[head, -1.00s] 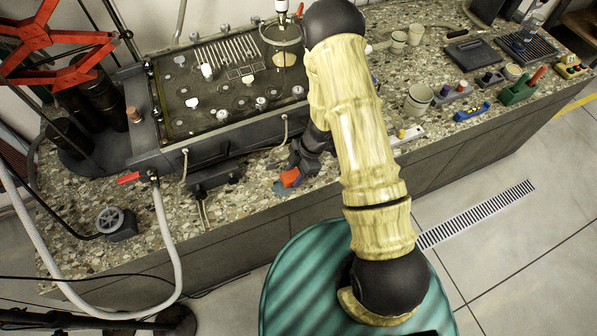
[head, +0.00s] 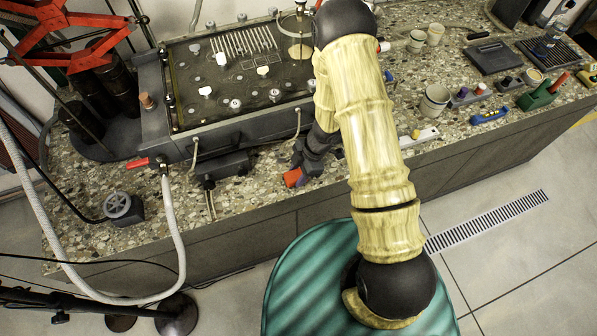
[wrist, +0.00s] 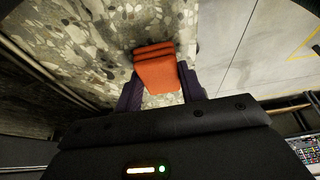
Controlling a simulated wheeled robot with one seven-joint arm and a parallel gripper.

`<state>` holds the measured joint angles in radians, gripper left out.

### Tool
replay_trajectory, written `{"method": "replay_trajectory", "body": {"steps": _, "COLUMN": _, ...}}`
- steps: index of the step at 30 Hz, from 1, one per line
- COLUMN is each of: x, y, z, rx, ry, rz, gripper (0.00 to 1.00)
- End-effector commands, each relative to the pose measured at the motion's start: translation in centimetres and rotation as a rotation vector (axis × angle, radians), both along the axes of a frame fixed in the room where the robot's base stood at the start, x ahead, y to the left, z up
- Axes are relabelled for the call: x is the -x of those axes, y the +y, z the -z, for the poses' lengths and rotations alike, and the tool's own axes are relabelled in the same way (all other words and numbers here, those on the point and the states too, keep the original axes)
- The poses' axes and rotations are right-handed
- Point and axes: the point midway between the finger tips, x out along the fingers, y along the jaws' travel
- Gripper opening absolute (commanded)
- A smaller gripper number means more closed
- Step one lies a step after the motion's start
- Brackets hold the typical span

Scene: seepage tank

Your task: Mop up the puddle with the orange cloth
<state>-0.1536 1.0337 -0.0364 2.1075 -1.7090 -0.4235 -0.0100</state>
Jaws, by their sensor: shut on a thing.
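The folded orange cloth (head: 293,177) is held near the front edge of the speckled bench, in front of the tank. In the wrist view the cloth (wrist: 155,72) is a small layered pad between two dark fingers. My gripper (head: 302,168) is shut on it; the wrist view also shows my gripper (wrist: 160,90) from behind. The cloth is low over the bench, and I cannot tell for sure whether it touches. I cannot make out the puddle now; the cloth and gripper cover the spot where a bluish patch showed earlier.
The shallow tank (head: 235,75) stands behind my gripper. A grey hose (head: 180,225) hangs over the bench front at left. Pots (head: 434,100), a blue tool (head: 490,115) and a green holder (head: 540,95) stand at right. The bench edge is close to the cloth.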

Motion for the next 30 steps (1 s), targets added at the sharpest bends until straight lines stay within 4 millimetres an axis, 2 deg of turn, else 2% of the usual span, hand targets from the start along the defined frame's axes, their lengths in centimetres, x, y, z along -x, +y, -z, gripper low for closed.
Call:
{"method": "replay_trajectory", "body": {"steps": 23, "x": 0.0, "y": -0.1, "z": 0.7, "rx": 0.0, "ry": 0.0, "rz": 0.002, "gripper": 0.21}}
{"method": "replay_trajectory", "body": {"steps": 30, "x": -0.3, "y": -1.1, "z": 0.6, "rx": 0.001, "ry": 0.0, "rz": 0.004, "gripper": 0.21}}
